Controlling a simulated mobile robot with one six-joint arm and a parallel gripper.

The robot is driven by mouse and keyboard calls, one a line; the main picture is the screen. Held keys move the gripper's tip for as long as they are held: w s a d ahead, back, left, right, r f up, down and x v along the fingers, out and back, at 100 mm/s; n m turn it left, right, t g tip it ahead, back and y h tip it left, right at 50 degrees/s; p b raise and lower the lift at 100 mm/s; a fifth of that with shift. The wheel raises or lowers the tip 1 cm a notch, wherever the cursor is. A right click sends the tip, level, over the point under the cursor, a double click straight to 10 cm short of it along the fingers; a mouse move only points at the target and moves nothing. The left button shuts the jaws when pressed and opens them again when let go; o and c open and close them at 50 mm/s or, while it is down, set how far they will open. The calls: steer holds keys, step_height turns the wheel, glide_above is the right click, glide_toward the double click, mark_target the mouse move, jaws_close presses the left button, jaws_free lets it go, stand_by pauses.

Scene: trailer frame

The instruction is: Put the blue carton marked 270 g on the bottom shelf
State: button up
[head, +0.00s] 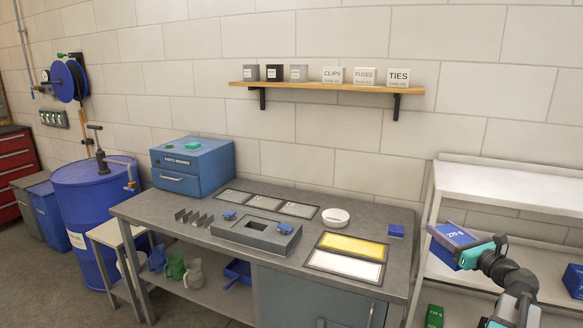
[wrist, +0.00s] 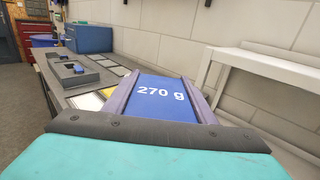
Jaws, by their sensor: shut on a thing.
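The blue carton marked 270 g (head: 455,232) is in my gripper (head: 449,238), in front of the white shelf rack at the right. In the wrist view the carton (wrist: 160,95) lies between the two purple-grey fingers, its label facing the camera. My gripper is shut on it. The carton is held below the level of the rack's top shelf (head: 505,187). The rack's middle shelf (head: 436,270) shows beside and below the carton. The bottom shelf is mostly cut off by the picture edge and my arm.
A green carton marked 270 g (head: 434,316) sits low in the rack at the left. Another blue carton (head: 573,280) is at the right edge. The rack's left post (head: 423,235) is close to the held carton. The workbench (head: 225,262) stands to the left.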

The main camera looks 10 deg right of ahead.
steer(key=w+a+f+n+g+y, duration=0.1)
steer(key=a+f+n+g+y, duration=0.1)
steer(key=a, duration=1.3)
steer(key=w+a+f+n+g+y, duration=0.2)
steer(key=a+f+y, duration=0.4)
steer(key=a, duration=0.9)
steer(key=w+a+f+n+g+y, duration=0.1)
steer(key=a+f+n+g+y, duration=0.2)
steer(key=a, duration=1.2)
step_height(320, 180, down, 4)
steer(key=n+y, duration=0.2)
steer(key=n, duration=0.1)
steer(key=shift+w+a+g, duration=0.2)
steer(key=shift+a+g, duration=0.05)
steer(key=shift+g, duration=0.05)
steer(key=shift+a, duration=0.15)
